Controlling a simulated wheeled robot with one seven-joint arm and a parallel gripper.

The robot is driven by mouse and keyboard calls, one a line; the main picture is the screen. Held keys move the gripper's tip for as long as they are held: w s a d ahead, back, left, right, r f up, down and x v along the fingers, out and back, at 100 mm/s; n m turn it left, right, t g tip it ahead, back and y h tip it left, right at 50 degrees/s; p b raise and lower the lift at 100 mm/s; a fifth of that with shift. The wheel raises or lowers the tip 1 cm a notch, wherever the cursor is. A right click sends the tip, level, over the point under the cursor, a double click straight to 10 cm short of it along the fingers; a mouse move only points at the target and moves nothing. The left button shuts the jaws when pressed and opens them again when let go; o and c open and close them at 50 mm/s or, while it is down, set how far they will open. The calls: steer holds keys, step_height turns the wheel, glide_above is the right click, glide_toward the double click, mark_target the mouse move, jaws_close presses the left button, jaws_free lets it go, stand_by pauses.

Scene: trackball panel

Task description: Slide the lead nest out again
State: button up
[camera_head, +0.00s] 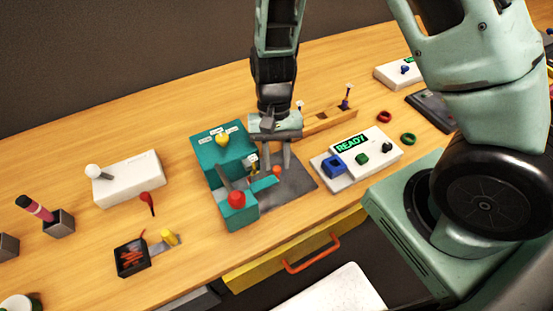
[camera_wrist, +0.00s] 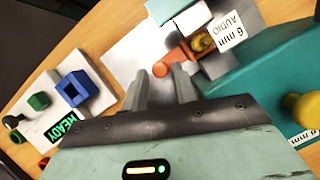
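The teal fixture (camera_head: 229,153) stands mid-table, with a yellow ball and a red knob on top. A small orange slide with a round knob (camera_head: 277,171), which appears to be the lead nest, sits at its right side over a grey plate.
The grey plate (camera_head: 296,187) has bare room to the right. A white panel reading READY (camera_head: 376,148), with blue and green parts, stands beyond it. A wooden rail (camera_head: 328,121) lies behind. A yellow drawer with an orange handle (camera_head: 313,255) is below the front edge.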

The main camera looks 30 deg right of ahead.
steer(key=shift+s+f, duration=0.2)
steer(key=shift+f, duration=0.25)
jaws_close()
steer(key=shift+w+d, duration=0.15)
steer(key=shift+d, duration=4.55)
steer(key=shift+r, duration=0.1)
jaws_free()
steer(key=shift+d, duration=0.1)
